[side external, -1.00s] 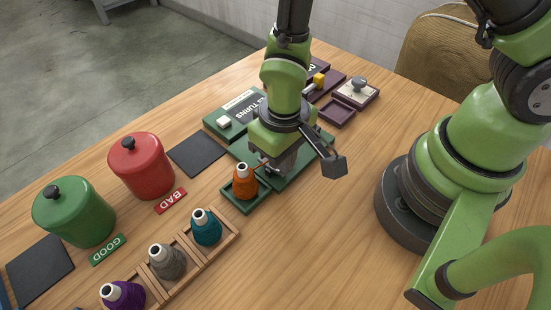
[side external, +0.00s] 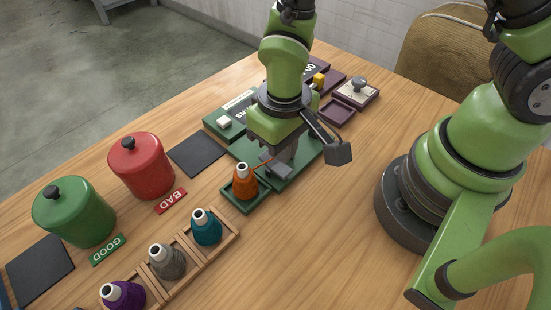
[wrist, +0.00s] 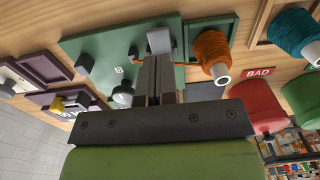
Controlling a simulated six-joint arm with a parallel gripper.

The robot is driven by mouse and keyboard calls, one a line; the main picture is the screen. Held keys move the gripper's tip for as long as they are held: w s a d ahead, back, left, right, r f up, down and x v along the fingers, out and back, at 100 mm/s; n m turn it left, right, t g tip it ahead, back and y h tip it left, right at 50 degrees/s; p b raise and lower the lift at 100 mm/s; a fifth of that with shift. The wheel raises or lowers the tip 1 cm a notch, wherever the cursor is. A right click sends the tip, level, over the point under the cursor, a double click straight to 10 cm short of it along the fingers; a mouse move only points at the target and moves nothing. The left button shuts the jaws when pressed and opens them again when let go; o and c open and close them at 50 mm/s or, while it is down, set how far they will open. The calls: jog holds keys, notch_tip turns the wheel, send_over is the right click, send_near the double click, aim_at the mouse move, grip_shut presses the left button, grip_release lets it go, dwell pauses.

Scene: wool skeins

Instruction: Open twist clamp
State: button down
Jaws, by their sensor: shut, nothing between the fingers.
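My gripper (side external: 280,166) points down over the green device (side external: 308,167), its fingers together and empty. In the wrist view the closed fingertips (wrist: 158,60) are beside a small grey block (wrist: 159,40) on the green plate (wrist: 105,45). A short orange strand runs from near this block toward the orange wool cone (wrist: 211,48). The block looks like the twist clamp, but its turn position cannot be told. In the side view the orange cone (side external: 245,184) stands upright in a small green tray (side external: 258,203), and my fingers partly hide the clamp area.
A wooden rack (side external: 222,238) with teal, grey and purple cones stands in front. Red (side external: 141,167) and green (side external: 75,212) lidded jars stand at left.

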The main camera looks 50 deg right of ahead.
aim_at(282, 168)
jog(key=shift+r, duration=1.9)
jog(key=shift+r, duration=0.1)
jog(key=d+r+m+t+y, duration=0.1)
jog(key=d+r+m+t, duration=0.3)
jog(key=r, duration=0.8)
jog(key=s+d+r+t+y, duration=0.1)
jog(key=s+d+r+t, duration=0.2)
jog(key=s+d+r, duration=0.2)
jog(key=v, duration=0.4)
jog(key=shift+s+r, duration=0.25)
jog(key=shift+s, duration=0.1)
